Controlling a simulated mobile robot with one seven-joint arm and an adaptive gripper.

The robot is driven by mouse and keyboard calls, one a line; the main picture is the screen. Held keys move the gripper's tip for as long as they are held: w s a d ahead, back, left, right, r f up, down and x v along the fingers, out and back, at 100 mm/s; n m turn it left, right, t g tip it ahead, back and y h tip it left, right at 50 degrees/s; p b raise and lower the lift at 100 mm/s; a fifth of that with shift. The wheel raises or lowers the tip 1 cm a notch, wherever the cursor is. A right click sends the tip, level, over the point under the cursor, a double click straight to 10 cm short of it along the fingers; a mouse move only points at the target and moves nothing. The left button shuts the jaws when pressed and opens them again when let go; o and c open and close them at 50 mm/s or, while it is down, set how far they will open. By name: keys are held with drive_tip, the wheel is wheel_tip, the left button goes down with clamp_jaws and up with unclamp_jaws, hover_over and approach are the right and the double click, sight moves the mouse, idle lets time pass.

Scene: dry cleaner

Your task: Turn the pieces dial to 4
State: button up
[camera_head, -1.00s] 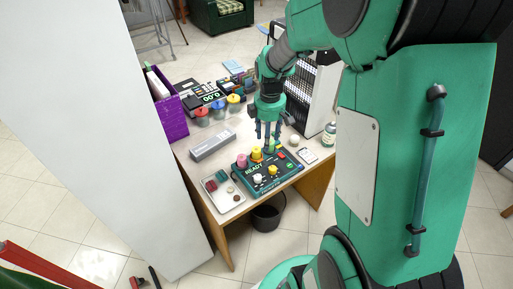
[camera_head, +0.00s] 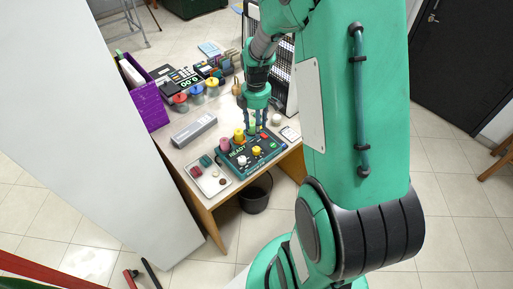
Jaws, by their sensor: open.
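A dark green control panel (camera_head: 238,167) marked READY lies on the table (camera_head: 208,203) near its front edge. It carries several knobs: a pink one (camera_head: 225,145), a yellow one (camera_head: 239,134), a white one (camera_head: 241,160) and a smaller yellow one (camera_head: 256,150). I cannot read which one is the pieces dial or its setting. My gripper (camera_head: 255,131) points down over the back right part of the panel, its fingers apart. I cannot tell whether the fingers touch a knob there.
A white tray (camera_head: 222,186) with small items is left of the panel. A grey box (camera_head: 194,130), several coloured-lid jars (camera_head: 197,90), a register (camera_head: 177,76) and a purple bin (camera_head: 150,108) stand behind. A white wall panel (camera_head: 95,150) stands close on the left.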

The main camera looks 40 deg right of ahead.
sight(257, 148)
wheel_tip(257, 148, down, 13)
drive_tip(key=b, duration=0.3)
drive_tip(key=shift+s+a+r, duration=0.1)
drive_tip(key=shift+s+a, duration=0.05)
idle(0.3)
clamp_jaws()
